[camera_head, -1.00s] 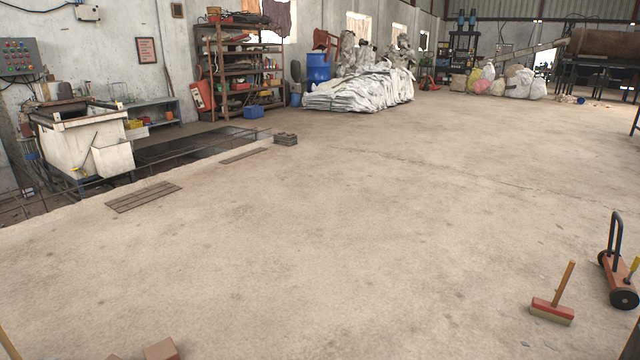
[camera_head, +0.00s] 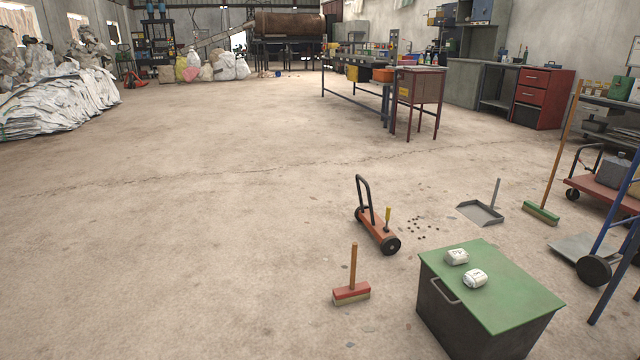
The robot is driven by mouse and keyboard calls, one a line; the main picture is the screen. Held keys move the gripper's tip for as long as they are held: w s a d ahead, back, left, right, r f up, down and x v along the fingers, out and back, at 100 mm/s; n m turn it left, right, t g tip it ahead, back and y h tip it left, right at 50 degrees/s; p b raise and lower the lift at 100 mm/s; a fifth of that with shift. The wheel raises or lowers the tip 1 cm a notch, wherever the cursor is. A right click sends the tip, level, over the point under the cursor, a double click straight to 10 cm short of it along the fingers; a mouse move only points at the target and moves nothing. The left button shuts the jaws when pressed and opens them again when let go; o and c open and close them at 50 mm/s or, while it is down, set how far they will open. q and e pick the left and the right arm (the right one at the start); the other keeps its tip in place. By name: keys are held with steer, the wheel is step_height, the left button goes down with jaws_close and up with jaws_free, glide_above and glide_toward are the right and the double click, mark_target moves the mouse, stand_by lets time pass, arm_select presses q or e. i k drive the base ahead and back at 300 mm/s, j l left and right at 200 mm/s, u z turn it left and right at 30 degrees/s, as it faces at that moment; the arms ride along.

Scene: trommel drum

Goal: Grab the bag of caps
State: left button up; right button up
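Two small white bundles with dark markings lie on the green lid of a dark box (camera_head: 500,285) at the lower right. One bundle (camera_head: 457,257) is at the back left of the lid, the other (camera_head: 475,278) a little nearer. They are too small to tell whether either is a bag of caps. Several filled sacks, white (camera_head: 228,67), yellow and pink, stand far off by the back wall; their contents cannot be told. Neither of my grippers is in view.
A wheeled magnetic-looking sweeper (camera_head: 377,230), a red brush (camera_head: 351,293), a dustpan (camera_head: 481,212) and scattered dark bits (camera_head: 423,225) are on the floor left of and behind the box. A workbench (camera_head: 355,90) stands farther back. The floor at left and centre is clear.

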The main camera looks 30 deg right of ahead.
mark_target(459, 256)
steer(key=i+z, duration=0.2)
steer(key=i, duration=0.85)
steer(key=i+j+z, duration=0.1)
steer(key=i+z, duration=0.15)
steer(key=i, duration=0.75)
steer(key=i+z, duration=0.35)
steer(key=i, duration=0.15)
steer(key=i+j+z, duration=0.2)
steer(key=i+z, duration=0.15)
steer(key=i, duration=0.1)
